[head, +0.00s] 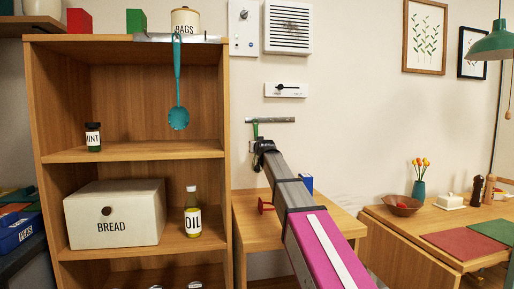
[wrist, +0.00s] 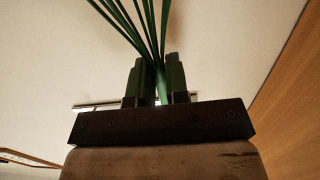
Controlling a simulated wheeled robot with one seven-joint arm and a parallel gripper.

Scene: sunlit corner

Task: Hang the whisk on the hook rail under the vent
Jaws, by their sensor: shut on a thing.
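The whisk (wrist: 152,25) has green wires that fan out towards the top of the wrist view. My gripper (wrist: 161,78) is shut on the whisk, its two fingers on either side of the whisk's narrow end. In the head view my gripper (head: 260,146) is small, at the end of my arm, with a bit of the green whisk (head: 256,130) above it. The grey hook rail (head: 275,120) is on the wall below the vent (head: 288,27). The whisk overlaps the rail's left part; I cannot tell whether they touch. The rail also shows behind the fingers in the wrist view (wrist: 98,105).
A tall wooden shelf (head: 226,120) stands close on the left, with a teal slotted spoon (head: 178,90) hanging at its top. A white wall panel (head: 285,90) is just above the rail. A low wooden table (head: 245,205) stands below.

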